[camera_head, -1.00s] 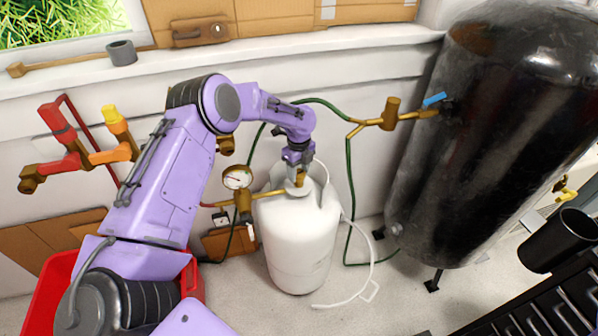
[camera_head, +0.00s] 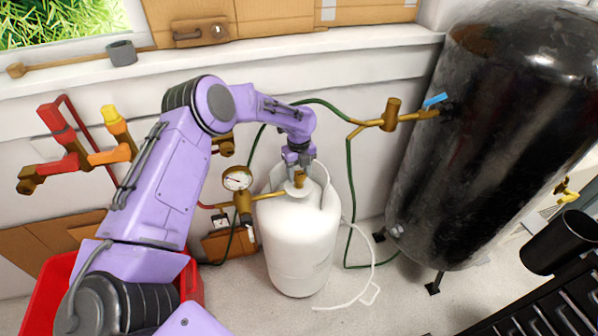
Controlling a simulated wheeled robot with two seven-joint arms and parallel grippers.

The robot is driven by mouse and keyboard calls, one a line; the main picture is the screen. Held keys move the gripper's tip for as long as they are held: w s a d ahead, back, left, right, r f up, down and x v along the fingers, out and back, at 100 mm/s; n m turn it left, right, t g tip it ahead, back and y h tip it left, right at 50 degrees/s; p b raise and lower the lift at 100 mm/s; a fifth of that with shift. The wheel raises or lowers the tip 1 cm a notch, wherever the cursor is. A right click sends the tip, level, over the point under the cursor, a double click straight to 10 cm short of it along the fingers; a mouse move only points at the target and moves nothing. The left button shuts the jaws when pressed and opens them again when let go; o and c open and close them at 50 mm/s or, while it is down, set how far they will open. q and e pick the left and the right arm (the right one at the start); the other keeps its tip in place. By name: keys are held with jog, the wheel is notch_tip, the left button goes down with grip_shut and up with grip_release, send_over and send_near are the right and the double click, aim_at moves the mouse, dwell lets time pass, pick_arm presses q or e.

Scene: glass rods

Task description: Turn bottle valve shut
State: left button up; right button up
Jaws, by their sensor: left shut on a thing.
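A white gas bottle (camera_head: 300,245) stands upright on the floor in the middle of the view. Its brass valve (camera_head: 299,180) sits on top, partly hidden by my left gripper. My left gripper (camera_head: 298,168) comes down from above and is shut on the valve. A brass regulator with a round gauge (camera_head: 237,179) is joined to the valve from the left by a brass pipe. My right gripper is not in view.
A large black tank (camera_head: 490,140) stands at the right, with a blue-handled tap (camera_head: 435,100). Red and yellow-handled valves (camera_head: 85,145) are on the wall at the left. A red crate (camera_head: 45,290) is at lower left.

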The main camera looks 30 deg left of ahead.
aim_at(299, 175)
pick_arm(q)
jog(key=o, duration=1)
jog(key=shift+o, duration=0.2)
notch_tip(299, 175, up, 11)
jog(key=shift+f+b, duration=0.2)
jog(key=shift+b, duration=0.2)
jog(key=shift+f, duration=0.1)
